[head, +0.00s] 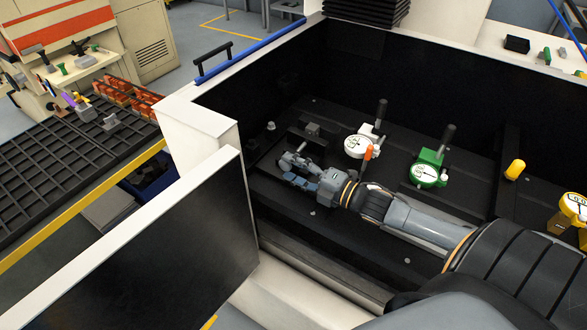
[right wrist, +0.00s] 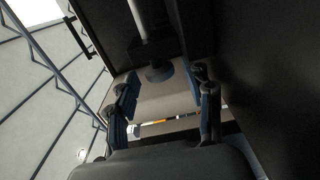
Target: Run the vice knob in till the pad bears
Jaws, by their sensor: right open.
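The small dark vice (head: 313,129) stands on the black machine bed, just behind my right gripper. My right gripper (head: 288,170) reaches in from the right, low over the bed, with its fingers apart and pointing left. The vice's pad cannot be made out. My left gripper is not in view.
A white dial gauge (head: 357,147) and a green one (head: 424,177) stand on the bed close to my right arm. A yellow gauge (head: 576,208) is at the far right. High dark walls and a pale rim (head: 207,121) enclose the bed.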

